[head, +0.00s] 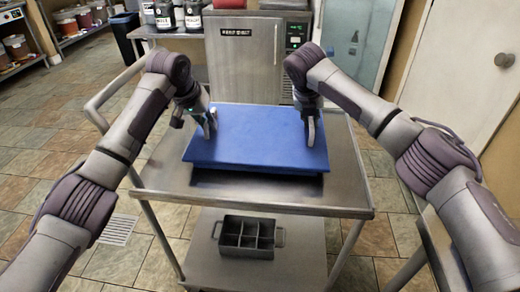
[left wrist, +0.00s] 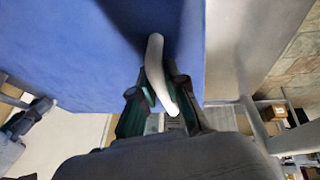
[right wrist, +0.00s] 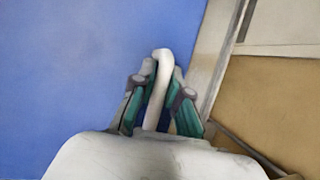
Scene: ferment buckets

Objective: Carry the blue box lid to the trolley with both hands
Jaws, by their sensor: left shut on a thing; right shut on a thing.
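The blue box lid (head: 256,138) is a flat rectangular slab over the top shelf of the metal trolley (head: 270,201). A dark shadow shows under its front edge, and I cannot tell whether it rests on the shelf or hangs just above it. My left gripper (head: 208,124) is shut on a pale handle (left wrist: 156,70) near the lid's left edge. My right gripper (head: 310,130) is shut on the matching pale handle (right wrist: 160,85) near the right edge. The lid also fills much of the left wrist view (left wrist: 70,50) and the right wrist view (right wrist: 70,80). It looks level.
A grey divided tray (head: 248,237) sits on the trolley's lower shelf. A stainless steel machine (head: 245,60) stands behind the trolley, with a counter holding dark tubs (head: 165,15) at its left. A dark bin (head: 124,38) stands further left. The tiled floor at left is clear.

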